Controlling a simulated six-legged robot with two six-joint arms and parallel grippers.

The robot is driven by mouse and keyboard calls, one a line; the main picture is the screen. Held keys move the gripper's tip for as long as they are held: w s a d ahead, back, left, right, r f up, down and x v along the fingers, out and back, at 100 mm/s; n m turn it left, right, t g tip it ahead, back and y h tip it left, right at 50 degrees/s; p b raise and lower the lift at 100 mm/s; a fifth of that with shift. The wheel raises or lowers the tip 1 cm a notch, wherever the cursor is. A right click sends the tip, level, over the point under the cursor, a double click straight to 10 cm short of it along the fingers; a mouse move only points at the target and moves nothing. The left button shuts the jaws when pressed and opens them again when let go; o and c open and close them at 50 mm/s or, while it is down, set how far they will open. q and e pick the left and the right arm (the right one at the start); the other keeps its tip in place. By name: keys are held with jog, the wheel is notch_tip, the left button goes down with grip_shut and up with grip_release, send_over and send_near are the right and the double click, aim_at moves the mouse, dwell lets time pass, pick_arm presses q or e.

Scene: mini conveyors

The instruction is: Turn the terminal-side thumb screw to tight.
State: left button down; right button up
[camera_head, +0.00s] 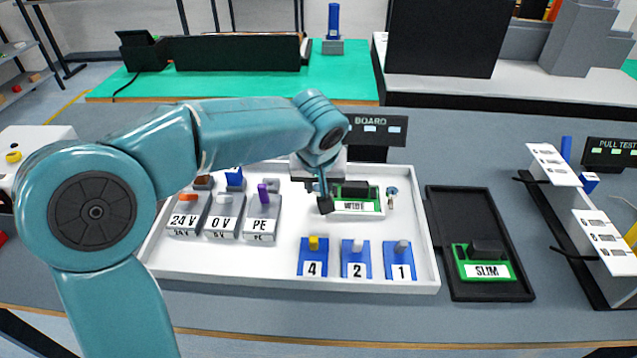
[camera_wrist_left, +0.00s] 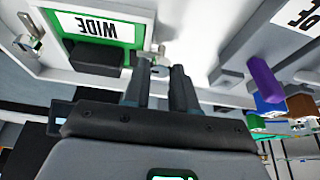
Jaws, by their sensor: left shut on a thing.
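The green WIDE board (camera_head: 357,207) with a dark block on it sits in the white tray (camera_head: 200,258); it also shows upside down in the left wrist view (camera_wrist_left: 130,32). My left gripper (camera_head: 325,203) points down at the board's left edge, on the terminal side. In the left wrist view, its fingers (camera_wrist_left: 163,72) are closed around a small grey metal thumb screw (camera_wrist_left: 158,70), mostly hidden between them. The other thumb screw (camera_head: 391,193) stands free at the board's right edge. How tight the gripped screw is cannot be seen. My right gripper is not in view.
Terminals marked 24 V, 0 V and PE (camera_head: 261,225) stand left of my gripper. Blue blocks marked 4, 2 and 1 (camera_head: 356,256) stand in front. A black tray (camera_head: 460,210) with a green SLIM board (camera_head: 482,266) lies to the right. A BOARD sign (camera_head: 370,122) stands behind.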

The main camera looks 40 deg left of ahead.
pick_arm(q)
jog(key=c, duration=0.9)
grip_release()
jog(key=shift+r, duration=0.1)
jog(key=p+v, duration=0.3)
jog(key=v, duration=1.3)
jog(key=shift+r, duration=0.15)
